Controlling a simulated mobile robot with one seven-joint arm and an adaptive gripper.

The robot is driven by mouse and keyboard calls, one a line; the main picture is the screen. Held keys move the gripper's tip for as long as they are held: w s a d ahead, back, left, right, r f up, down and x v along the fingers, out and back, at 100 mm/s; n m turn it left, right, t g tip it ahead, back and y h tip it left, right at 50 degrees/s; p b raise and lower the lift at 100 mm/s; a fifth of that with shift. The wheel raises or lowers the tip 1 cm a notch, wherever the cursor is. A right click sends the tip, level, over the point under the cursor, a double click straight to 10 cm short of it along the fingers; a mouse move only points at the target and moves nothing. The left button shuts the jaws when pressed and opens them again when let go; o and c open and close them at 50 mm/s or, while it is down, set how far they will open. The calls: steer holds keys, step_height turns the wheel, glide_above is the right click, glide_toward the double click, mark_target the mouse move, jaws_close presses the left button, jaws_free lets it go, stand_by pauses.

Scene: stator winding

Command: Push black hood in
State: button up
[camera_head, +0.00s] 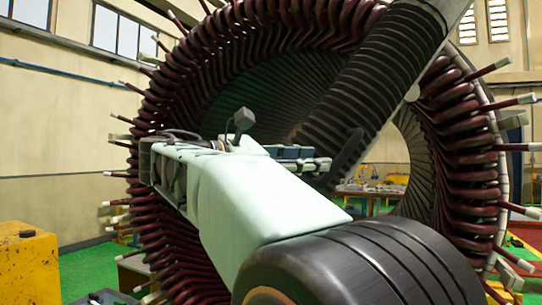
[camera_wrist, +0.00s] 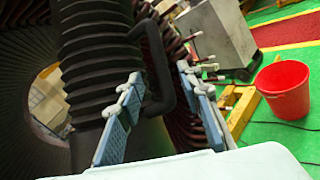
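A thick black ribbed tube (camera_head: 375,85) runs diagonally down from the top right in front of the stator in the head view; I take it to be the black hood. It also shows in the wrist view (camera_wrist: 97,60). A black curved handle (camera_wrist: 158,50) stands out from its side and also shows in the head view (camera_head: 347,155). My gripper (camera_wrist: 158,82) is open, its two blue-grey fingers apart with the handle between them in the wrist view. I cannot tell whether they touch it. In the head view the gripper (camera_head: 318,160) is beside the tube, partly hidden by my arm.
The large stator (camera_head: 465,150) with dark red coils and projecting bar ends surrounds the tube. A yellow block (camera_head: 28,265) stands at the lower left. The wrist view shows a red bucket (camera_wrist: 285,92) and a grey cabinet (camera_wrist: 218,32) on the green floor.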

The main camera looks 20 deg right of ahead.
mark_target(337, 159)
steer(key=d, duration=0.5)
steer(key=d+p, duration=0.1)
steer(key=d, duration=0.2)
steer(key=shift+w+d, duration=0.3)
steer(key=shift+d, duration=0.05)
jaws_close()
